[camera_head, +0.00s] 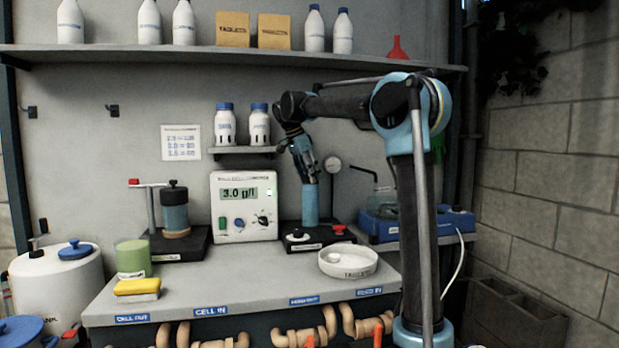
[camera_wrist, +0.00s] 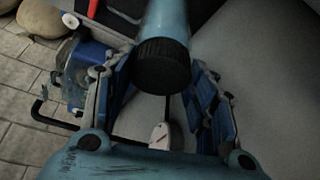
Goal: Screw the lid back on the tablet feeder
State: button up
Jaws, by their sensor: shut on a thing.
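The tablet feeder is a blue upright cylinder (camera_head: 310,205) on a dark base at the back of the counter. In the wrist view its blue body (camera_wrist: 167,20) ends in a black ribbed lid (camera_wrist: 163,65). The lid sits at the end of the body, in line with it; how far it is threaded I cannot tell. My gripper (camera_head: 309,177) comes down over the feeder's top and is shut on the lid, with one finger on each side. In the head view the fingers hide the lid.
A shallow white dish (camera_head: 348,270) stands in front of the feeder. The meter box (camera_head: 243,207) is to its left, a round gauge (camera_head: 332,165) close to its right, and blue equipment (camera_head: 378,228) farther right. The middle counter is clear.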

jog(key=o, duration=1.6)
jog(key=shift+c, duration=0.2)
jog(key=o, duration=0.4)
jog(key=shift+r, duration=3)
